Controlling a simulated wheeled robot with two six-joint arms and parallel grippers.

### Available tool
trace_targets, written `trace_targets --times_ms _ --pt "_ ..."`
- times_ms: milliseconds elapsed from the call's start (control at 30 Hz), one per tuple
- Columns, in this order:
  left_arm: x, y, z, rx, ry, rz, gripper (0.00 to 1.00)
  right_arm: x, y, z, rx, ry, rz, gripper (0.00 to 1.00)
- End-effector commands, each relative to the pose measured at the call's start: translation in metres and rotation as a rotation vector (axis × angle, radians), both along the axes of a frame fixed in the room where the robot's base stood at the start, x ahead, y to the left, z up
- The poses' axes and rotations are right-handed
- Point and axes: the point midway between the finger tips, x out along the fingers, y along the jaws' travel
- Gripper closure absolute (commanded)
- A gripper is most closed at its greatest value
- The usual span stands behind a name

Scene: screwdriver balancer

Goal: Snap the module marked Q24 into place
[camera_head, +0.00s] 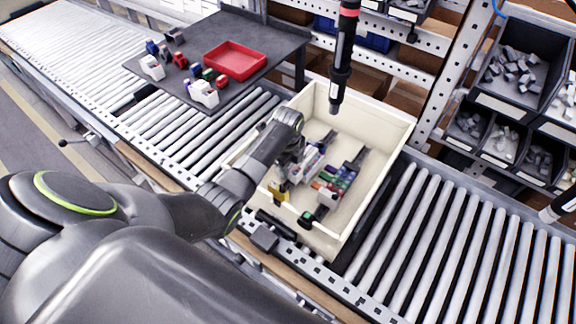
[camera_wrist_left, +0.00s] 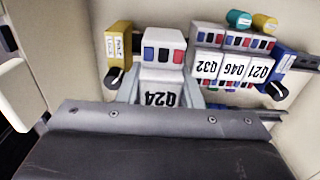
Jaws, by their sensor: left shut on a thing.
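The module marked Q24 (camera_wrist_left: 161,88) is white with a blue, red and dark striped top. In the left wrist view it sits between the fingers of my left gripper (camera_wrist_left: 160,92), which is shut on it. In the head view my left gripper (camera_head: 288,166) reaches down into the cream crate (camera_head: 385,122), over a row of modules. White modules marked Q32 (camera_wrist_left: 205,67), Q46 (camera_wrist_left: 234,70) and Q21 (camera_wrist_left: 260,70) stand side by side, right of Q24 with a gap. A yellow block (camera_wrist_left: 118,45) is left of it. Q24's underside is hidden, so its seating cannot be told. My right gripper is not in view.
A black screwdriver (camera_head: 342,62) hangs over the crate's back. Another row with blue, green and red parts (camera_head: 338,184) lies beside the modules. Roller conveyors (camera_head: 455,235) flank the crate. A red tray (camera_head: 235,60) and loose parts rest on a dark table.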

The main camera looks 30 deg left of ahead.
Motion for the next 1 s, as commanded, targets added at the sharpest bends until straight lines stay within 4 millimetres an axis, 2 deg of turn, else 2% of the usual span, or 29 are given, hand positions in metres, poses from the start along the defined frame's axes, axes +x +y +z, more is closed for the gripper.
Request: trace_targets --times_ms 33,133,400,600,1000 --pt "0.0 0.0 -0.012 0.0 -0.001 0.0 0.95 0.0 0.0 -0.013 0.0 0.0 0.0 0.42" --pt "0.0 0.0 -0.023 0.0 -0.001 0.0 0.95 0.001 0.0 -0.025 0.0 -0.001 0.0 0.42" --pt "0.0 0.0 -0.045 0.0 0.0 0.0 0.95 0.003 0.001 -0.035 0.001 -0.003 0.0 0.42" --pt "0.001 0.0 -0.052 0.0 -0.001 0.0 0.95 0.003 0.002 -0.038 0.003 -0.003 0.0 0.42" --pt "0.001 0.0 -0.053 0.0 -0.001 0.0 0.95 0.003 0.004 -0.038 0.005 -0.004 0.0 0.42"
